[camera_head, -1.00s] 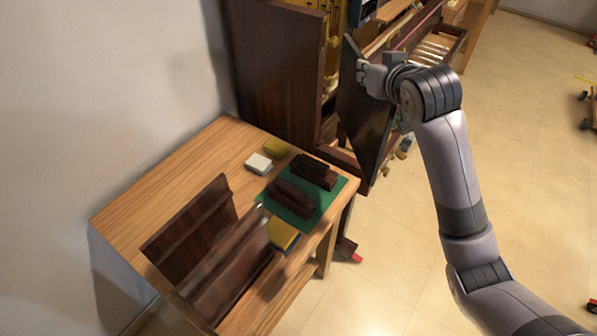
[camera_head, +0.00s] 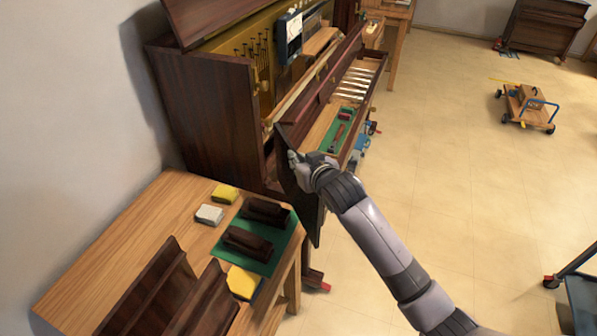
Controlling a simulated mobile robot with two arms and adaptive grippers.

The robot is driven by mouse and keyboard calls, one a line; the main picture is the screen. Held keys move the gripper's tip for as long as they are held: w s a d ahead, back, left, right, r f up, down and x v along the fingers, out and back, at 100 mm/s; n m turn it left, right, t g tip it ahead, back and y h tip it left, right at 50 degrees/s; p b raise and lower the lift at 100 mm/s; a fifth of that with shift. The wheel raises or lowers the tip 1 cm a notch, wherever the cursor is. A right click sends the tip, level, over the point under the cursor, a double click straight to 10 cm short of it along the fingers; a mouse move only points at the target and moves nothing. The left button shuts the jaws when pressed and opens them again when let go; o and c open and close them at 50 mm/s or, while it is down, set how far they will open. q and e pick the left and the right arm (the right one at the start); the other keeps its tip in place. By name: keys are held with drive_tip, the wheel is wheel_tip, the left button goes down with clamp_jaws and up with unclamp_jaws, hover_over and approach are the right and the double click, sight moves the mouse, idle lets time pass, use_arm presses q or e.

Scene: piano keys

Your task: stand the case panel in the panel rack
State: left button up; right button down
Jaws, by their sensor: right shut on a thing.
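The case panel (camera_head: 297,195) is a dark brown wooden board, held upright off the table at the near end of the open piano. My right gripper (camera_head: 306,165) is shut on it near its upper part; the fingertips are partly hidden. The panel's far extent is hard to separate from the piano's dark woodwork behind it. The panel rack (camera_head: 145,290) is dark wood with upright boards and a gap between them. It stands on the wooden table at the lower left, cut off by the picture's bottom edge. The panel is apart from the rack. My left gripper is out of view.
The open piano (camera_head: 205,105) stands behind.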

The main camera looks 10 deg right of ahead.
drive_tip(key=shift+f, duration=2.25)
drive_tip(key=c, duration=2.1)
unclamp_jaws()
drive_tip(key=shift+f, duration=0.15)
drive_tip(key=o, duration=0.4)
drive_tip(key=shift+o, duration=0.2)
drive_tip(key=b+v, duration=0.1)
drive_tip(key=v, duration=1.1)
